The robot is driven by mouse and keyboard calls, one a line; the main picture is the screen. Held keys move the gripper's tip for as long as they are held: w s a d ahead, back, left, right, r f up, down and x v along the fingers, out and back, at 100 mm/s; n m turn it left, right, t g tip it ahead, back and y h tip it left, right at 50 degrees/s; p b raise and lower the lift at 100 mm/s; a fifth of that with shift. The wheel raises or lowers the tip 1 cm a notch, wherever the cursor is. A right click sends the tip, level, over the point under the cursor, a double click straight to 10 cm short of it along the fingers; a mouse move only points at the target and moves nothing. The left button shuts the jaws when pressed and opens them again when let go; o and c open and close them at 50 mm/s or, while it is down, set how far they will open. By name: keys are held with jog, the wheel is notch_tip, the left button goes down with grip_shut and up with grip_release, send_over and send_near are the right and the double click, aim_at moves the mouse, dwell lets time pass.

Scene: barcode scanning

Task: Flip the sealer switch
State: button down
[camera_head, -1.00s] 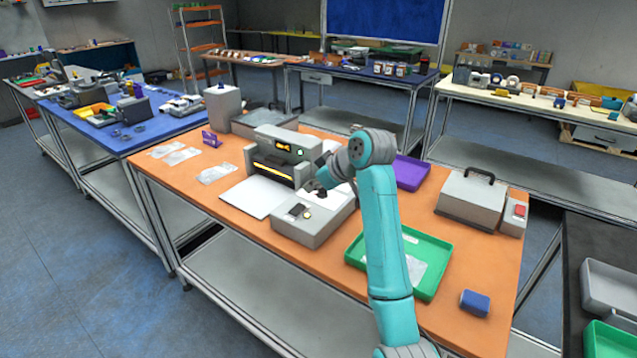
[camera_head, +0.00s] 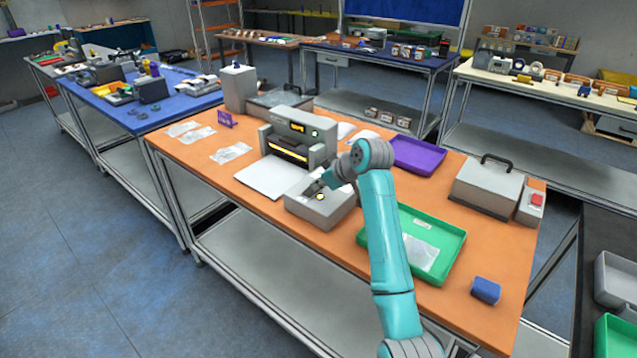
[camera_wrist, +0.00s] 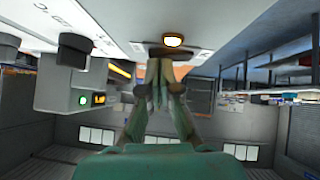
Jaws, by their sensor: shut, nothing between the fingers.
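The sealer (camera_head: 297,146) is a grey machine with a glowing orange slot, a lit display and a green light, standing on the orange table (camera_head: 262,222). In front of it is a low grey box (camera_head: 318,213) with a small round yellow-lit part (camera_head: 319,197) on top. My gripper (camera_head: 321,187) is over this box, shut and empty. In the wrist view, my closed fingertips (camera_wrist: 158,72) are close to the lit part (camera_wrist: 173,40); contact cannot be told. A dark knob (camera_wrist: 75,50) shows to their left. I cannot make out the switch's position.
A green tray (camera_head: 447,240) holding a clear bag is to the right of my arm. A purple tray (camera_head: 418,154) is behind it. Clear bags (camera_head: 230,153) lie at the left.

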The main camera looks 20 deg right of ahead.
jog(key=shift+d+f, duration=0.1)
jog(key=shift+f, duration=0.15)
jog(key=shift+g, duration=0.3)
